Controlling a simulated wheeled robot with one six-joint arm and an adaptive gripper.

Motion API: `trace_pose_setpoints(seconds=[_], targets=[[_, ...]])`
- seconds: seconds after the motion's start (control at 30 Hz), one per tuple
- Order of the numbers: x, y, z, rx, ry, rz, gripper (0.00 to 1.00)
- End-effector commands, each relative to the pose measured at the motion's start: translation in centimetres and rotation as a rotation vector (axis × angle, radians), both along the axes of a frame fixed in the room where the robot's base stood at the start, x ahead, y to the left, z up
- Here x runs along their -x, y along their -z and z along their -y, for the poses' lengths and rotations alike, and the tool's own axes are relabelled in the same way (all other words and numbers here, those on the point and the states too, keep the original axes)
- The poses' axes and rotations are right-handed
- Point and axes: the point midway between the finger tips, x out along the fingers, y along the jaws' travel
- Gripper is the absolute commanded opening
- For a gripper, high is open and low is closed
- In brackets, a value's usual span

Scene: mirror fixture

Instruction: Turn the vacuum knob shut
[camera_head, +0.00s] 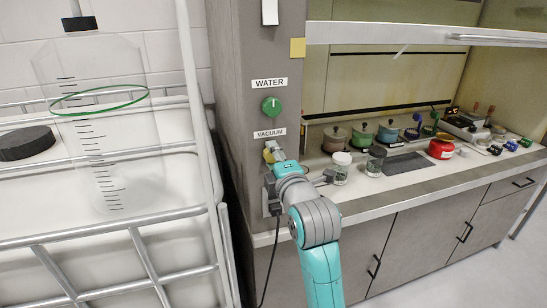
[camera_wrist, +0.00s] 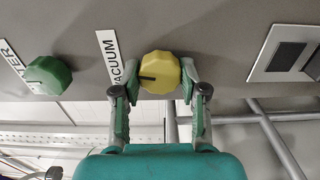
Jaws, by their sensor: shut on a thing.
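The vacuum knob (camera_wrist: 160,72) is yellow and faceted with a dark pointer line, beside the VACUUM label (camera_wrist: 117,62) in the wrist view. My gripper (camera_wrist: 160,88) has one finger on each side of it and is shut on it. In the head view my gripper (camera_head: 275,158) is at the fixture's side panel under the VACUUM label (camera_head: 269,133). There only a small part of the yellow knob (camera_head: 268,155) shows, and my gripper hides the rest.
A green water knob (camera_head: 271,106) sits above on the same panel; it also shows in the wrist view (camera_wrist: 48,75). An outlet (camera_wrist: 289,54) is at the right. Jars (camera_head: 341,167) and a red container (camera_head: 441,148) stand on the hood counter. A railed cart (camera_head: 150,213) is at the left.

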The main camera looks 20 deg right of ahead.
Motion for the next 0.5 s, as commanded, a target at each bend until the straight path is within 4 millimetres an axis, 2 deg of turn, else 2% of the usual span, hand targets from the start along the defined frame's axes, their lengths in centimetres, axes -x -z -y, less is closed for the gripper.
trace_pose_setpoints(seconds=[0.23, 0.5], targets=[[-0.01, 0.16, -0.01, 0.131, 0.0, -0.003, 0.08], [-0.01, 0.18, -0.01, 0.193, -0.001, -0.004, 0.08]])
